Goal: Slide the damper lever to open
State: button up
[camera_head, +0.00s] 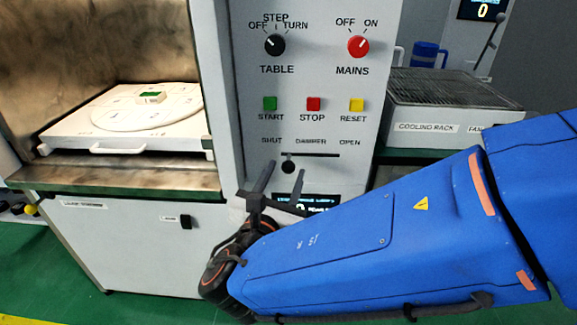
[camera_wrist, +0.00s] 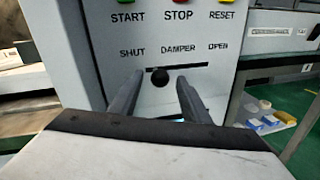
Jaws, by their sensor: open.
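The damper lever is a small black knob (camera_head: 288,167) on a dark horizontal slot in the grey control panel (camera_head: 345,190), with SHUT printed at the left and OPEN at the right. The knob sits at the left part of the slot, nearer SHUT. In the wrist view the knob (camera_wrist: 160,80) appears between the two fingers, beyond their tips. My gripper (camera_head: 280,180) is open and empty, its dark fingers pointing up toward the panel around the knob. I cannot tell whether either finger touches it. My blue arm comes in from the right and hides the lower panel.
Above the slot are START, STOP and RESET buttons (camera_head: 313,104), a black TABLE dial (camera_head: 275,45) and a red MAINS dial (camera_head: 358,46). A display (camera_head: 306,201) lies just below, partly hidden by the gripper. The open chamber with a white turntable tray (camera_head: 75,140) is left; a cooling rack (camera_head: 450,92) is right.

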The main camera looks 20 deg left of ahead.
aim_at(287, 170)
jog(key=shift+w, duration=1.9)
jog(key=shift+c, duration=0.6)
grip_shut()
